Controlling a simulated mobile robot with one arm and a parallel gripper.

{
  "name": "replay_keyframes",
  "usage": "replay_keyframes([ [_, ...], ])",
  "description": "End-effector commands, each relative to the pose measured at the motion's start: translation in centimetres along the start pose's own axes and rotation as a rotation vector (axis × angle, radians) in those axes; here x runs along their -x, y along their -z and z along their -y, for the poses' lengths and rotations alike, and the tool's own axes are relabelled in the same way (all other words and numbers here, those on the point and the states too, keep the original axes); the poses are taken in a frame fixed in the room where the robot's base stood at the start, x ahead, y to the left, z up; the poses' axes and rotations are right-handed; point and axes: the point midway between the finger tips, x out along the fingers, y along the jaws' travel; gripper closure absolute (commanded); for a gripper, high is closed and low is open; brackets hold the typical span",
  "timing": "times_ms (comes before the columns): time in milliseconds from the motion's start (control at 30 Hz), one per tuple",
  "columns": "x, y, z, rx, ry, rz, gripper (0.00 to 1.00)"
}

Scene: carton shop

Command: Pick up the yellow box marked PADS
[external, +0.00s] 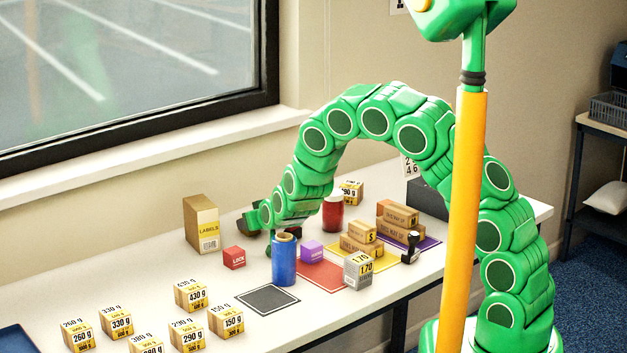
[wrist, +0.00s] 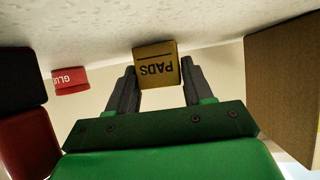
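The yellow box marked PADS (wrist: 156,65) shows upside down in the wrist view, between and just beyond the tips of my gripper's dark fingers. My gripper (wrist: 158,78) is open, with one finger on each side of the box; I cannot tell whether either finger touches it. In the external view, my gripper (external: 249,222) is low over the back of the table, behind a blue cylinder (external: 284,262). The PADS box cannot be made out there.
A tall LABELS box (external: 201,224) stands left of my gripper, and a red LOCK box (external: 234,257) in front. A red cylinder (external: 333,214) stands to the right. A red GLUE box (wrist: 71,80) shows in the wrist view. Several weight-marked boxes fill the table's front left.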

Motion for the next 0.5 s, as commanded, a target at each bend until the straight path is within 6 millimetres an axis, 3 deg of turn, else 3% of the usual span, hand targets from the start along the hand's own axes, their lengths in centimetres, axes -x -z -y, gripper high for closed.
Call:
replay_keyframes([
  [33, 0.0, 0.0, 0.0, 0.0, 0.0, 0.0, 0.57],
  [233, 0.01, 0.02, 0.0, 0.0, 0.0, 0.0, 0.84],
  [500, 0.01, 0.01, 0.0, 0.0, 0.0, 0.0, 0.85],
])
